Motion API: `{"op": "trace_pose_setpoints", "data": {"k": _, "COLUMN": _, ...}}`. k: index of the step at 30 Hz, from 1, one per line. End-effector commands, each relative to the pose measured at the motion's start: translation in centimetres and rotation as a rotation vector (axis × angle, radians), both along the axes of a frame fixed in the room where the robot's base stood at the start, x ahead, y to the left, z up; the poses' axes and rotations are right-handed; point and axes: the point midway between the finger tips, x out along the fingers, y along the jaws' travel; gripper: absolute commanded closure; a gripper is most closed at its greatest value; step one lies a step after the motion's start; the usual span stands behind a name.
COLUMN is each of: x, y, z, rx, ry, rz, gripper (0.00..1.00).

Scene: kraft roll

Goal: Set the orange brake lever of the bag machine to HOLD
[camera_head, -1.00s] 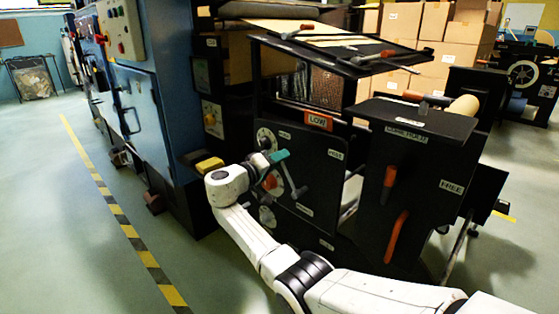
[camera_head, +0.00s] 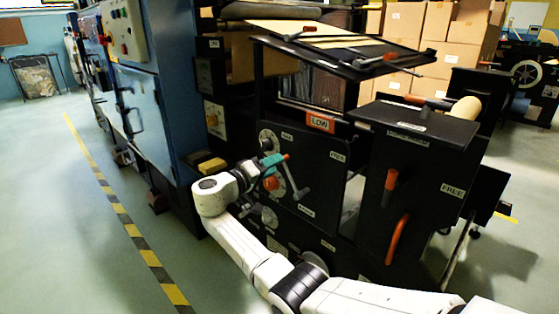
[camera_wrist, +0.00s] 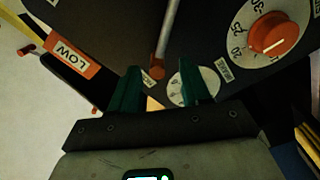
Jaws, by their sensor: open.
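A slim grey lever with an orange end (camera_wrist: 159,72) shows in the wrist view, lying in line with the gap between my fingers; I cannot tell whether they touch it. A small white dial (camera_wrist: 185,88) with a partly hidden label sits behind my right finger. My gripper (camera_head: 270,161) is at the machine's black side panel (camera_head: 318,190), its teal fingers open; they also show in the wrist view (camera_wrist: 165,82). In the head view, the lever's mount is partly hidden by my gripper.
A larger dial with an orange knob (camera_wrist: 273,37) and an orange LOW sign (camera_wrist: 68,58) are close by. Two orange handles (camera_head: 390,180) (camera_head: 397,238) are on the black cabinet at right. A yellow block (camera_head: 212,165) juts out left of my wrist. Floor at left is clear.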

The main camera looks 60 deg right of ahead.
Motion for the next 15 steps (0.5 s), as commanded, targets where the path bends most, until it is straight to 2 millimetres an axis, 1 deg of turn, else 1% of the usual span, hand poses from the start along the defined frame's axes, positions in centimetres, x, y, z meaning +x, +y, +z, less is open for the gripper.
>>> {"op": "trace_pose_setpoints", "data": {"k": 1, "x": 0.3, "y": 1.1, "z": 0.2, "rx": 0.000, "ry": 0.001, "rz": 0.004, "gripper": 0.53}}
{"op": "trace_pose_setpoints", "data": {"k": 6, "x": 1.0, "y": 4.1, "z": 0.1, "rx": 0.001, "ry": 0.001, "rz": 0.003, "gripper": 0.53}}
{"op": "trace_pose_setpoints", "data": {"k": 10, "x": 1.3, "y": 5.6, "z": 0.0, "rx": 0.002, "ry": 0.001, "rz": 0.001, "gripper": 0.53}}
{"op": "trace_pose_setpoints", "data": {"k": 15, "x": 1.5, "y": 6.4, "z": -0.1, "rx": 0.002, "ry": 0.001, "rz": -0.003, "gripper": 0.53}}
